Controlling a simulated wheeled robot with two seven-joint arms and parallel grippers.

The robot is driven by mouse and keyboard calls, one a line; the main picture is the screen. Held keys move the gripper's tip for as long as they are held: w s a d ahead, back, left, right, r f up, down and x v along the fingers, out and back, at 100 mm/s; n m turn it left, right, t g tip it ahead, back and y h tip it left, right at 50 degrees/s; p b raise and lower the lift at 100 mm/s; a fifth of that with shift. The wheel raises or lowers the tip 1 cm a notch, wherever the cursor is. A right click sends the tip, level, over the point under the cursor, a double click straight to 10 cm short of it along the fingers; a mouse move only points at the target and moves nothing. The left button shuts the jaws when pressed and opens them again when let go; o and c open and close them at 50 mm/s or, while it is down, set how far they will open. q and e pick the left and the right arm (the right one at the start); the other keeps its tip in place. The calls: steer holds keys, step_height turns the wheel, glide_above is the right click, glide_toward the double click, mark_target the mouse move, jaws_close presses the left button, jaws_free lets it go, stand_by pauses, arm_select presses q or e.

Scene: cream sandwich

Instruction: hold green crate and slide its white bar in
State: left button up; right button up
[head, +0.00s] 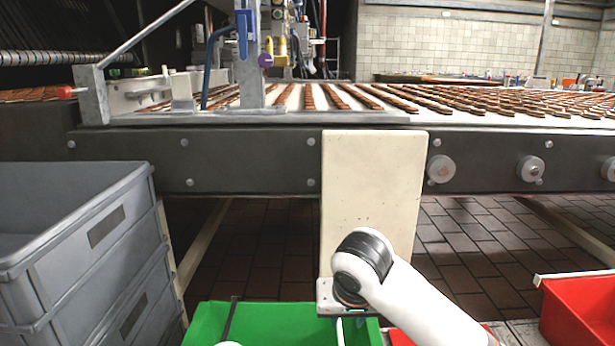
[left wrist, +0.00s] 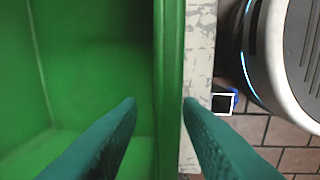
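The green crate (head: 280,322) shows at the bottom middle of the head view, cut off by the frame edge. In the left wrist view its wall (left wrist: 169,60) runs upright in the picture, with the green inside to the left. My left gripper (left wrist: 160,102) is open, its two teal fingers on either side of that wall; a gap shows on the inner side. My right gripper (head: 343,312) points down over the crate's right part; its fingers are not clear. A thin white strip (head: 340,332) shows below it; I cannot tell if this is the white bar or a finger.
Grey stacked crates (head: 75,230) stand at the left. A red crate (head: 580,310) with a white edge strip is at the right. A cream panel (head: 372,190) stands upright behind my right gripper, before the conveyor (head: 250,160) carrying rows of biscuits. Tiled floor shows below.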

arm_select(q)
step_height(320, 180, up, 7)
steer(key=p, duration=0.5)
steer(key=shift+s+f, duration=0.15)
steer(key=shift+s, duration=0.25)
steer(key=o, duration=0.6)
steer(key=shift+c, duration=0.2)
